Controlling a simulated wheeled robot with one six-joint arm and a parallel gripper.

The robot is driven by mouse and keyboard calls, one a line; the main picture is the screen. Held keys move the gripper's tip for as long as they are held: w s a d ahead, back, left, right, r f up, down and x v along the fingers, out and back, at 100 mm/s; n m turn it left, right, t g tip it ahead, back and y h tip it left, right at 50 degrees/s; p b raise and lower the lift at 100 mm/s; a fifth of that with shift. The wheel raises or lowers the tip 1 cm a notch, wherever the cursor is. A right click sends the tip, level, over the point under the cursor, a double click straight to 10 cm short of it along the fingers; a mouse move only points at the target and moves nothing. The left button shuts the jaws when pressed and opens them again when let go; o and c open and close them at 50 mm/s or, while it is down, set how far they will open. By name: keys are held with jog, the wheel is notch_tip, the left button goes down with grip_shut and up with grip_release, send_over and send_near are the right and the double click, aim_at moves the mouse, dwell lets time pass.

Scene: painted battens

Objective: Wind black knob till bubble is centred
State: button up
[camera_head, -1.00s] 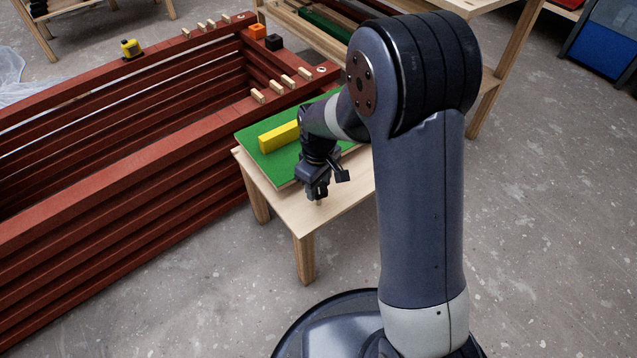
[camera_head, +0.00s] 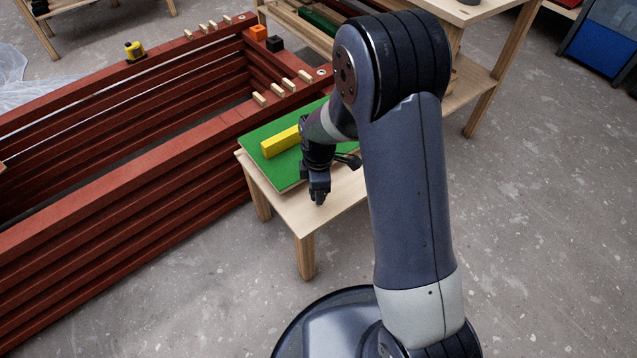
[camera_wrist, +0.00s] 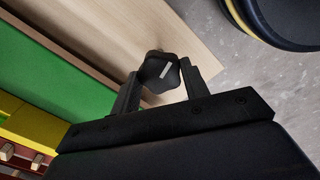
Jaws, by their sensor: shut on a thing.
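The black knob (camera_wrist: 160,72) is a lobed dial with a pale line on its top. In the wrist view it sits between the two fingers of my gripper (camera_wrist: 162,82), which is shut on it. In the head view my gripper (camera_head: 318,196) is at the near edge of the green board (camera_head: 262,136), over the small wooden table (camera_head: 285,205), and hides the knob. A yellow bar-shaped level (camera_head: 281,142) lies on the green board and also shows in the wrist view (camera_wrist: 30,125). Its bubble cannot be made out in either view.
A stack of red battens (camera_head: 120,170) stands left of the table, with small wooden pegs, an orange block (camera_head: 258,32) and a black block (camera_head: 274,43) on it. A wooden shelf (camera_head: 480,85) stands behind. The floor at right is clear.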

jog(key=shift+n+p, duration=0.5)
jog(key=shift+n, duration=1.4)
jog(key=o, duration=1)
jog(key=shift+r, duration=0.1)
notch_tip(320, 180, up, 11)
jog(key=p, duration=0.3)
jog(key=shift+p, duration=0.3)
jog(key=shift+f, duration=0.2)
notch_tip(320, 180, down, 11)
jog(key=b, duration=0.3)
jog(key=shift+r+b, duration=0.1)
jog(key=shift+b, duration=0.2)
